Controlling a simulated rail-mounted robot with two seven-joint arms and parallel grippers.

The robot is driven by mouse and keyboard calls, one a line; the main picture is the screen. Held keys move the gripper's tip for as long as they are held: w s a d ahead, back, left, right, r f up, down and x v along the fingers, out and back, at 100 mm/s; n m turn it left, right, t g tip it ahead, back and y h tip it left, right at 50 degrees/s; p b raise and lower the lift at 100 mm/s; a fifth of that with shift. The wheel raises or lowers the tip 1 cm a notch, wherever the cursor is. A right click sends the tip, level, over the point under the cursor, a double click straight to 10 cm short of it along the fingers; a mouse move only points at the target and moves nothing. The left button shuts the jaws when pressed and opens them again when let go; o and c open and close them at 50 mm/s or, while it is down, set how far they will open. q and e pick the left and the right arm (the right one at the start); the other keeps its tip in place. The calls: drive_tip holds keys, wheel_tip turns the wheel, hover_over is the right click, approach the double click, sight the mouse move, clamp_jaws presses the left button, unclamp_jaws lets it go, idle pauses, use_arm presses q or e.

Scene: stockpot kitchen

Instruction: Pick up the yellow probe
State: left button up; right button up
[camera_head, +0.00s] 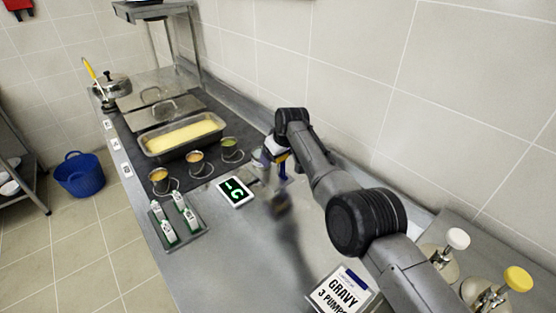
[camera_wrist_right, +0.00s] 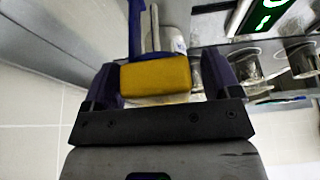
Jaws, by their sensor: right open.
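The yellow probe (camera_wrist_right: 155,77) shows in the right wrist view as a yellow block between the two fingers of my right gripper (camera_wrist_right: 160,82). A gap shows on each side of the block, wider on the right. A thin metal rod and a blue upright part (camera_wrist_right: 135,28) lie just beyond it. In the head view my right gripper (camera_head: 276,150) is over the counter by the back wall, and only a small yellow patch (camera_head: 283,159) shows beside it. The arm and gripper hide most of the probe there. My left gripper is not in view.
A digital display (camera_head: 236,192) stands on the counter left of the gripper. Several small cups, a tray of yellow food (camera_head: 184,136) and a rack of green-and-white items (camera_head: 175,221) are farther left. A gravy sign (camera_head: 342,292) and pump dispensers (camera_head: 450,250) are at the front right.

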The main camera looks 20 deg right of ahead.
drive_tip(key=c, duration=1.2)
drive_tip(key=shift+r, duration=0.1)
